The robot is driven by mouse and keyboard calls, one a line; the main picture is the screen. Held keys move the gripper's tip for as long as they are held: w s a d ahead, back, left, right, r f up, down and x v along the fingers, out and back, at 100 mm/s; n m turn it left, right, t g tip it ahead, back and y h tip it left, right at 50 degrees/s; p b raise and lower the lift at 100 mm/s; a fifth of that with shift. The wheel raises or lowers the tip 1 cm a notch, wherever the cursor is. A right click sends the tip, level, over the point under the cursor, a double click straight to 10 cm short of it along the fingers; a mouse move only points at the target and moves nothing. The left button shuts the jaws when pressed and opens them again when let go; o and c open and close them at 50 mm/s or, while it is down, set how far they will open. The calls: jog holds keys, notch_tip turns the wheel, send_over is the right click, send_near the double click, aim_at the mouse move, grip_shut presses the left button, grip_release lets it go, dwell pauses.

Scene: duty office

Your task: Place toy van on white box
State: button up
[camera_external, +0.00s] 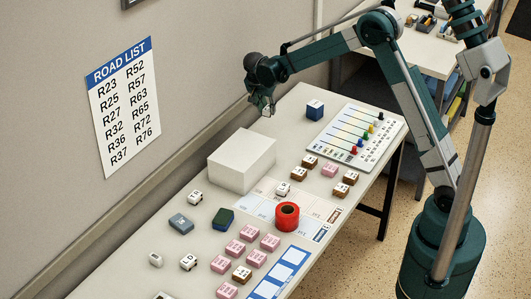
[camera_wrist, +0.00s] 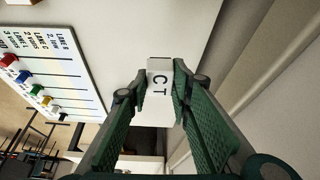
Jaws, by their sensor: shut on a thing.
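My gripper (camera_external: 262,105) is raised near the wall, beyond the far end of the white box as seen in the external view. In the wrist view my gripper (camera_wrist: 154,92) is shut on a small white block-like thing marked "CT", which I take for the toy van (camera_wrist: 158,82). Its lower part also shows between the fingers. In the external view it is mostly hidden by the fingers. The white box (camera_external: 236,163) stands on the table by the wall, its top flat and bare.
A blue box (camera_external: 315,110) and a pegboard (camera_external: 355,135) lie at the far end. A red ring (camera_external: 288,219), pink blocks (camera_external: 270,242), brown blocks (camera_external: 310,162), a green-blue block (camera_external: 222,219), a grey-blue van (camera_external: 181,223) and several small white pieces (camera_external: 194,197) occupy the table.

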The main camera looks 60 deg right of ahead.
jog(key=s+a+r+n+p, duration=0.1)
jog(key=a+r+p, duration=0.1)
jog(key=a, duration=0.6)
jog(key=s+a+r+n+p, duration=0.1)
jog(key=s+a+r+p, duration=0.1)
jog(key=a+r, duration=0.3)
jog(key=s+a+r+n+t+p, duration=0.1)
jog(key=a+r+p, duration=0.2)
jog(key=a, duration=1)
jog(key=shift+s+r+n+y+p, duration=0.15)
jog(key=shift+r+n+y+p, duration=0.15)
jog(key=shift+r+p, duration=0.15)
jog(key=shift+f, duration=0.1)
send_over(243, 147)
jog(key=a, duration=0.2)
jog(key=shift+s+d+f, duration=0.1)
jog(key=shift+s+f, duration=0.05)
jog(key=shift+f, duration=1.4)
jog(key=shift+s+d+f, duration=0.1)
jog(key=shift+f, duration=1.45)
jog(key=shift+f, duration=0.1)
jog(key=shift+f, duration=1.75)
jog(key=shift+f, duration=0.2)
jog(key=o, duration=0.9)
jog(key=shift+c, duration=0.2)
